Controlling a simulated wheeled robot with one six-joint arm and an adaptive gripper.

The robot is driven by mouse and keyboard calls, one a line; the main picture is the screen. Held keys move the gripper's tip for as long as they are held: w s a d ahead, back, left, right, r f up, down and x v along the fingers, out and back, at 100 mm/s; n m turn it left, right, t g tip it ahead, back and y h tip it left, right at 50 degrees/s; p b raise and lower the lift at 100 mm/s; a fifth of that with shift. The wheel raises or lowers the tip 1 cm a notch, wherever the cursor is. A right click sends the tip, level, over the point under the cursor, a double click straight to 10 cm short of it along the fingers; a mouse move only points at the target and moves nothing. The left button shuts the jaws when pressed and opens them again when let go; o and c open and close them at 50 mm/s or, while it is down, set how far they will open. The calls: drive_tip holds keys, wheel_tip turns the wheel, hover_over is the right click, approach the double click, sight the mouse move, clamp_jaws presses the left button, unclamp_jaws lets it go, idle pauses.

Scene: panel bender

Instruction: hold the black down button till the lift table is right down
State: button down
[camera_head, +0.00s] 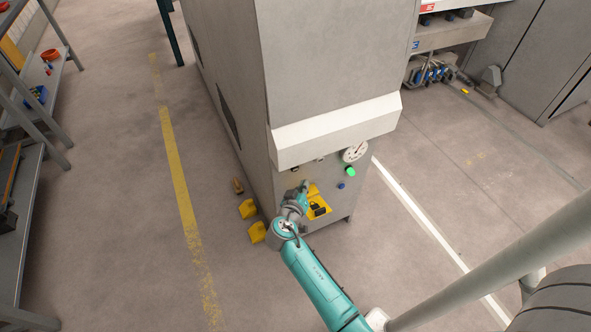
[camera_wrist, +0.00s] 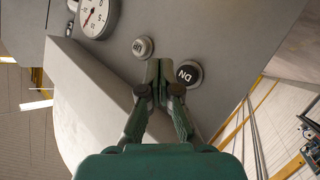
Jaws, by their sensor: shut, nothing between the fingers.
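The black down button marked DN (camera_wrist: 189,74) sits in a pale ring on the grey panel in the wrist view. A pale button marked UP (camera_wrist: 142,47) sits up and left of it. My gripper (camera_wrist: 160,66) is shut and empty, its tips in front of the panel between the two buttons, left of DN. I cannot tell whether the tips touch the panel. In the head view my gripper (camera_head: 303,187) is at the front of the grey cabinet (camera_head: 325,70), and I cannot make out the DN button there. I cannot identify the lift table in either view.
A dial gauge (camera_wrist: 98,15) is above left of the buttons. The cabinet front has a green button (camera_head: 350,171), a blue button (camera_head: 341,185) and a yellow plate (camera_head: 318,204). Yellow blocks (camera_head: 257,232) lie on the floor left of the cabinet. Shelving (camera_head: 30,190) stands far left.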

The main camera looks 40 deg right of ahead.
sight(295, 169)
drive_tip(key=shift+w+d, duration=0.3)
drive_tip(key=shift+w, duration=0.6)
drive_tip(key=shift+w+d, duration=0.25)
drive_tip(key=shift+w, duration=0.6)
drive_tip(key=shift+w+d, duration=0.1)
drive_tip(key=shift+w, duration=0.3)
drive_tip(key=shift+w+d, duration=0.15)
drive_tip(key=shift+w, duration=0.3)
idle(0.9)
idle(3.4)
drive_tip(key=shift+s+a, duration=0.25)
drive_tip(key=shift+s, duration=0.6)
drive_tip(key=shift+s, duration=0.1)
